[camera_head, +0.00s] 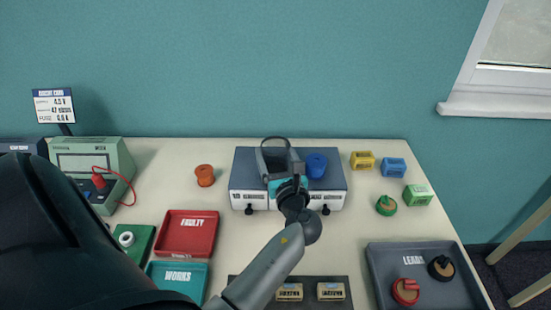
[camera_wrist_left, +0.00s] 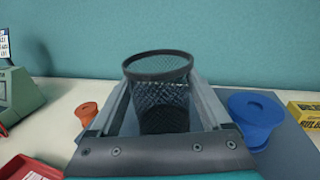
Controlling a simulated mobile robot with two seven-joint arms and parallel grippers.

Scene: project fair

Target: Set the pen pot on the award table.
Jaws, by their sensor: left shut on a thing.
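The pen pot (camera_head: 275,157) is a dark wire-mesh cup with an open round rim. My left gripper (camera_head: 280,168) is shut on it, over the middle of the grey-and-white instrument box (camera_head: 248,198). In the left wrist view the pot (camera_wrist_left: 162,85) stands nearly upright between the two fingers of the gripper (camera_wrist_left: 160,115) and looks empty. Whether its base touches the box top is hidden. I cannot identify an award table in either view. My right gripper is not in view.
A blue spool (camera_head: 316,166) stands on the box, right of the pot. An orange spool (camera_head: 205,175) is left of the box. A yellow block (camera_head: 362,160) and a blue block (camera_head: 393,167) lie to the right. Red (camera_head: 186,238) and teal trays lie front left, the grey leads tray (camera_head: 385,285) front right.

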